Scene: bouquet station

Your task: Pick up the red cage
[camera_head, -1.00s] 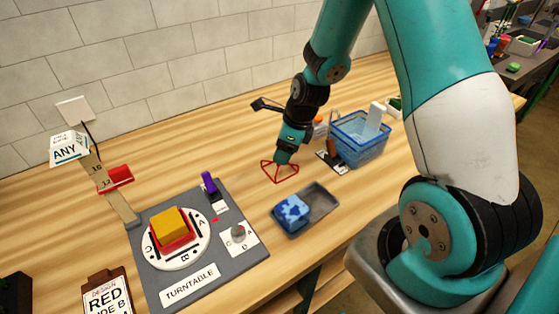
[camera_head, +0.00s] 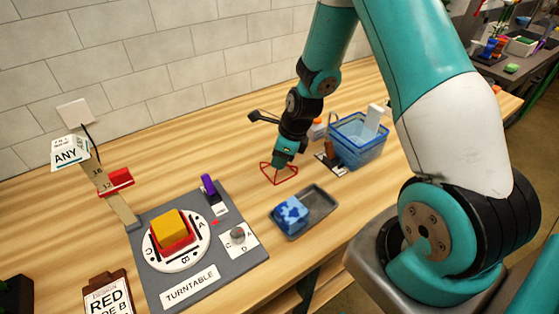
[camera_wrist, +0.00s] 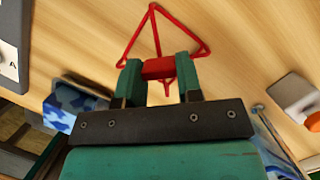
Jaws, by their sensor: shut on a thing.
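The red cage (camera_head: 268,176) is a thin red frame with a triangular outline, at the middle of the wooden table in the head view. In the wrist view the red cage (camera_wrist: 196,46) shows ahead of my gripper, with a thicker red part between the fingers. My gripper (camera_head: 282,162) points down at it from above. In the wrist view both green fingers of my gripper (camera_wrist: 158,72) are shut on that red part. I cannot tell whether the cage touches the table.
A turntable board (camera_head: 205,275) with a yellow and red block stands at the left. A grey tray (camera_head: 322,203) with a blue patterned block lies in front of the cage. A blue basket (camera_head: 358,150) stands to the right. Bare table lies left of the cage.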

